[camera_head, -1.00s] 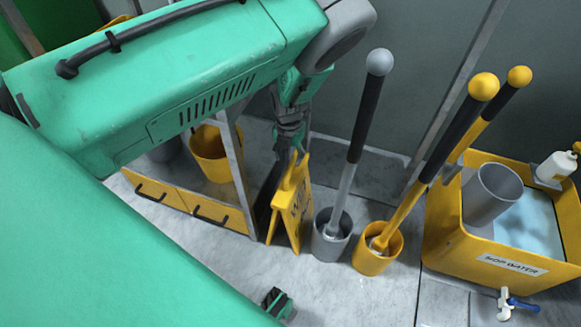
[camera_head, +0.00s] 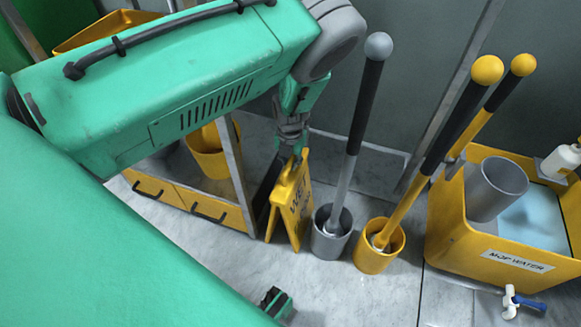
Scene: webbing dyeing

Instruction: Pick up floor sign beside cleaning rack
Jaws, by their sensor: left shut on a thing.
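The yellow floor sign (camera_head: 296,208) with dark lettering stands upright in the middle of the camera_head view, between the cleaning rack (camera_head: 236,172) and a grey brush holder. My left gripper (camera_head: 291,150) comes down from above and is shut on the sign's top edge. The fingertips are partly hidden by the sign and the wrist. Whether the sign's feet touch the floor is hard to tell. A small part of my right gripper (camera_head: 275,302) shows at the bottom edge; its fingers are mostly cut off.
A grey holder (camera_head: 330,240) and a yellow holder (camera_head: 378,255) with long-handled brushes stand close right of the sign. A yellow mop water bin (camera_head: 470,255) with a blue-handled tap is further right. Yellow drawers (camera_head: 185,203) are left. The floor in front is clear.

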